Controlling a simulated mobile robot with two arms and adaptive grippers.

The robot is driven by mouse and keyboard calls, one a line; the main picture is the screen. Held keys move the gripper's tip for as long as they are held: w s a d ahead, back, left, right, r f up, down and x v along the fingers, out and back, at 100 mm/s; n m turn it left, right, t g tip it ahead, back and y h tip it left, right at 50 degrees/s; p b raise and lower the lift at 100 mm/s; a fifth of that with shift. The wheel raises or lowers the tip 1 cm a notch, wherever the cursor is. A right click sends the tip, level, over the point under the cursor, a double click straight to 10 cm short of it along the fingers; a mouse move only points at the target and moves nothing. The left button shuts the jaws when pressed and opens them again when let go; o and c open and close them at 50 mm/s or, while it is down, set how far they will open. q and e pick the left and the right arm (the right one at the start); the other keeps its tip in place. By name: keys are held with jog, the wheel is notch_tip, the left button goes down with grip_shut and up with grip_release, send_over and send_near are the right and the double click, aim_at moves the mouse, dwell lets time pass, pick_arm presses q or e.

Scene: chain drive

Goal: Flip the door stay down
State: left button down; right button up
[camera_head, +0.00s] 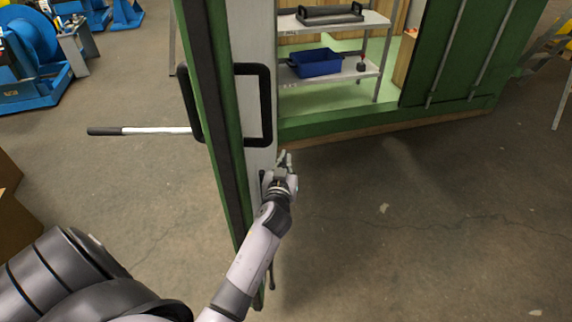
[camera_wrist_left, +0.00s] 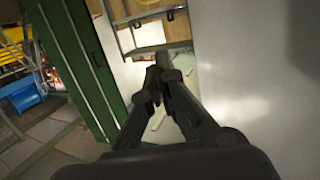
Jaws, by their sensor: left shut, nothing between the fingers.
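The open green door (camera_head: 222,130) stands nearly edge-on in the head view, with a pale inner face (camera_head: 254,45). A thin dark rod (camera_head: 271,272), possibly the door stay, shows low by the door's inner face. Its upper part is hidden by my left arm, so I cannot tell its full pose. My left gripper (camera_head: 284,158) is beside the pale inner face, below the black handle (camera_head: 266,105). In the left wrist view my gripper (camera_wrist_left: 162,72) has its fingers together with nothing between them. The pale panel (camera_wrist_left: 245,60) is close at its right. My right gripper is not in view.
A black-and-white lever (camera_head: 140,130) sticks out left from the door. Behind is a green container with shelves (camera_head: 328,76) holding a blue bin (camera_head: 317,63). Its other green door (camera_head: 470,55) is at right. The concrete floor (camera_head: 420,220) right of my arm is clear.

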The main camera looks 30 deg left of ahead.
pick_arm(q)
jog(key=x, duration=0.3)
jog(key=shift+w+a+r+p, duration=0.1)
jog(key=shift+w+a+p, duration=0.1)
jog(key=shift+w+p, duration=0.1)
jog(key=f, duration=0.1)
jog(key=s+f, duration=0.1)
jog(key=f, duration=0.1)
jog(key=shift+s+d+b, duration=0.2)
jog(key=shift+d+b, duration=0.15)
jog(key=shift+s+d+f, duration=0.2)
jog(key=shift+s+f, duration=0.15)
jog(key=shift+f, duration=0.1)
jog(key=shift+f, duration=0.1)
notch_tip(320, 180, down, 8)
jog(key=b, duration=0.9)
jog(key=shift+b, duration=0.4)
jog(key=shift+f, duration=0.1)
